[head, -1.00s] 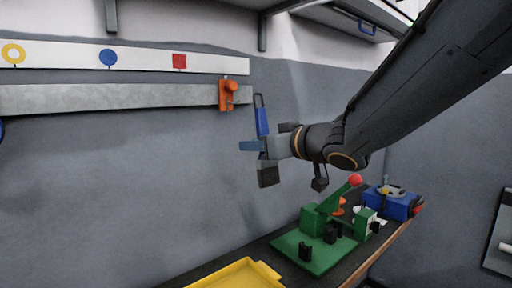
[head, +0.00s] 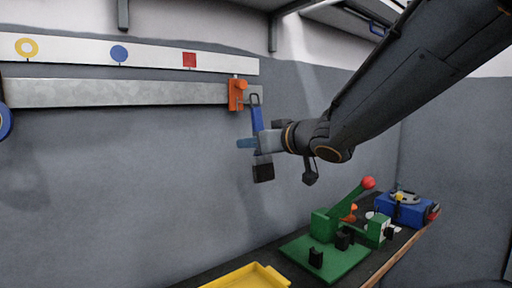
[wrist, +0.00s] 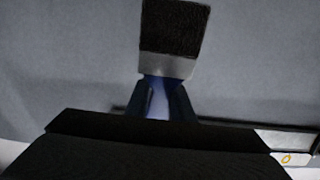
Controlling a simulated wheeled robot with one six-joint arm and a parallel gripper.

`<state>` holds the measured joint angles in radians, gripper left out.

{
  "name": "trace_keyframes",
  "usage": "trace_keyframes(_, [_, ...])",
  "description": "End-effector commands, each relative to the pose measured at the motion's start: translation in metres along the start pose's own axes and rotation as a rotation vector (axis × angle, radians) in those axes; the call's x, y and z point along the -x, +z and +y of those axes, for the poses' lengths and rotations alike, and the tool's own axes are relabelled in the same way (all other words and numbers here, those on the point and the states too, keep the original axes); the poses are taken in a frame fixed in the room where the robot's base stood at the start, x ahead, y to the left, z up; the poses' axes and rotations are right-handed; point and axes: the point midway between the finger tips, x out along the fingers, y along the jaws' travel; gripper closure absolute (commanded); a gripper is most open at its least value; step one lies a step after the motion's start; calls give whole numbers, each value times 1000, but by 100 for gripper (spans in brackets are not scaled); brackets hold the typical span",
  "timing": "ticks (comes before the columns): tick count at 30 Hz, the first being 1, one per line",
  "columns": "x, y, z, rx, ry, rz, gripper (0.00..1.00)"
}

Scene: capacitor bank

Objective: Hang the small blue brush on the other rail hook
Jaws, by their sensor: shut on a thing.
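The small blue brush (head: 257,119) is held upright by my gripper (head: 247,143) in the head view, its loop at the top and its dark bristles (head: 263,172) hanging down. In the wrist view the brush's dark bristles and pale metal band (wrist: 172,66) stick out beyond my gripper (wrist: 160,100), which is shut on the blue handle. The brush loop is close beside the orange hook piece (head: 237,94) on the grey metal rail (head: 120,92), to its right. I cannot tell whether the loop touches the hook.
A white strip (head: 80,52) with a yellow ring, blue disc and red square runs above the rail. Below, a bench holds a yellow tray (head: 250,277), a green fixture (head: 326,258) with a red-knobbed lever, and a blue box (head: 402,211). The wall below the rail is clear.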

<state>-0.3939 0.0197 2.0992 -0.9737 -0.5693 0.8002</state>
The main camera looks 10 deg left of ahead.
Motion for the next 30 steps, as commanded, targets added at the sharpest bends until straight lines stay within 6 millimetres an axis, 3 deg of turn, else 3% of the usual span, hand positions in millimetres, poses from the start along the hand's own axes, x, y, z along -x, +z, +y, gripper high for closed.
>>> trace_keyframes(30, [-50, 2, 0, -1, 0, -1, 100])
